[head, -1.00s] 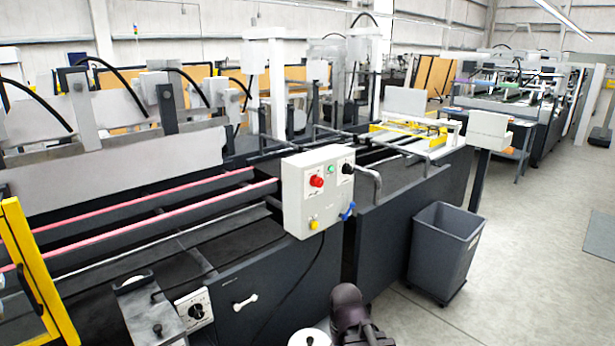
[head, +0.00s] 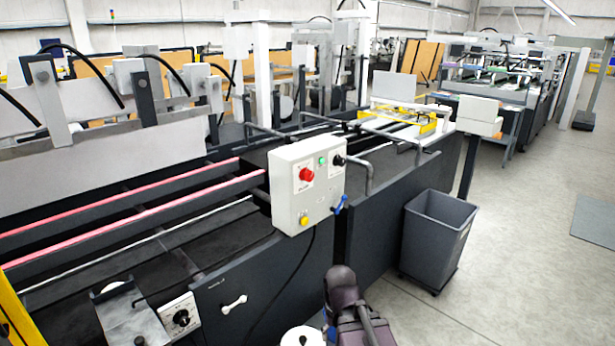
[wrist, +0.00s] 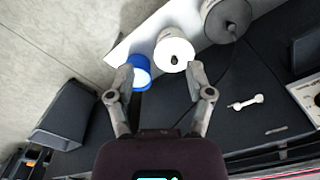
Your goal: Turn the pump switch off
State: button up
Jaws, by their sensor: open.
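A light grey control box (head: 290,205) stands on the near side of the machine in the head view. Its face has a red knob (head: 306,174), a green button (head: 322,160), a black rotary switch (head: 338,160) and a yellow button (head: 304,221). A blue lever (head: 339,204) is at its lower right edge. The labels are too small to read, so I cannot tell which is the pump switch. My gripper (wrist: 160,82) is open and empty in the wrist view, pointing towards the white and blue containers. The control box does not show there.
A white container (wrist: 172,50) and a blue-and-white one (wrist: 142,72) lie ahead of the fingers. A white handle (head: 233,304) and a dial box (head: 180,317) are on the machine's dark side. A grey bin (head: 437,238) stands on the floor, with open floor to its right.

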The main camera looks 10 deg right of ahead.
jog(key=shift+o, duration=0.4)
jog(key=shift+w, duration=0.2)
jog(key=m+t+y+p, duration=0.5)
jog(key=m+t+y, duration=0.75)
jog(key=m, duration=1.25)
send_near(311, 176)
jog(key=s+t+h, duration=0.2)
jog(key=s, duration=0.1)
jog(key=shift+s+d+f, duration=0.1)
jog(key=shift+s+d, duration=0.1)
jog(key=shift+s, duration=0.1)
jog(key=shift+w+a, duration=0.1)
jog(key=x, duration=1.3)
jog(key=shift+w+a, duration=0.1)
jog(key=shift+w, duration=0.15)
